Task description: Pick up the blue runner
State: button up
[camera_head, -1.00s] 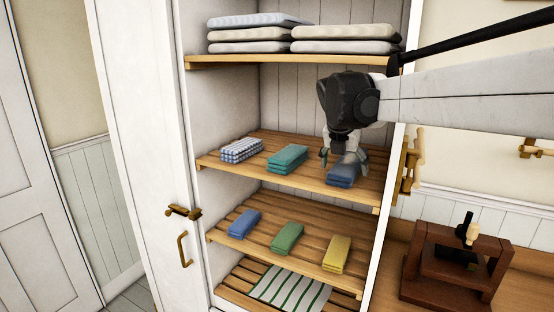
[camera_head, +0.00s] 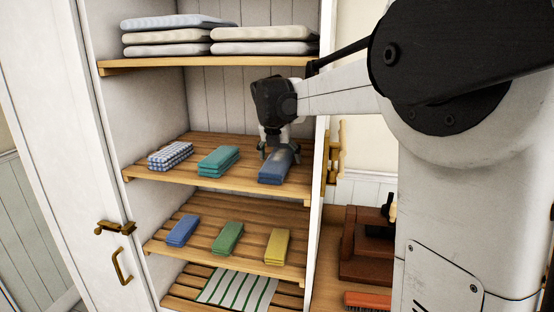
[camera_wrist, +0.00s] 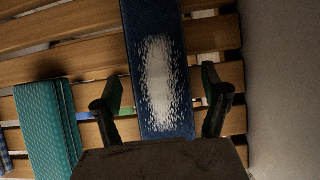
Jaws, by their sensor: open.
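A folded dark blue cloth (camera_head: 275,171) lies on the right of the middle slatted shelf. In the wrist view, the blue cloth (camera_wrist: 160,85) has a pale speckled patch and runs lengthwise between the fingers. My gripper (camera_head: 277,152) is open above the far part of this cloth. Its fingers (camera_wrist: 160,100) stand one on each side, with visible gaps; whether they are at the cloth's height is unclear. Another folded blue cloth (camera_head: 182,231) lies at the left of the lower shelf, away from my gripper.
Teal (camera_head: 218,160) and checked cloths (camera_head: 170,156) lie left on the middle shelf. Green (camera_head: 228,238) and yellow cloths (camera_head: 270,246) share the lower shelf. The cabinet's right side wall (camera_wrist: 285,90) is close to the fingers. Folded textiles (camera_head: 265,40) fill the shelf above.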

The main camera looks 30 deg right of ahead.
jog(key=c, duration=1.6)
jog(key=shift+o, duration=0.2)
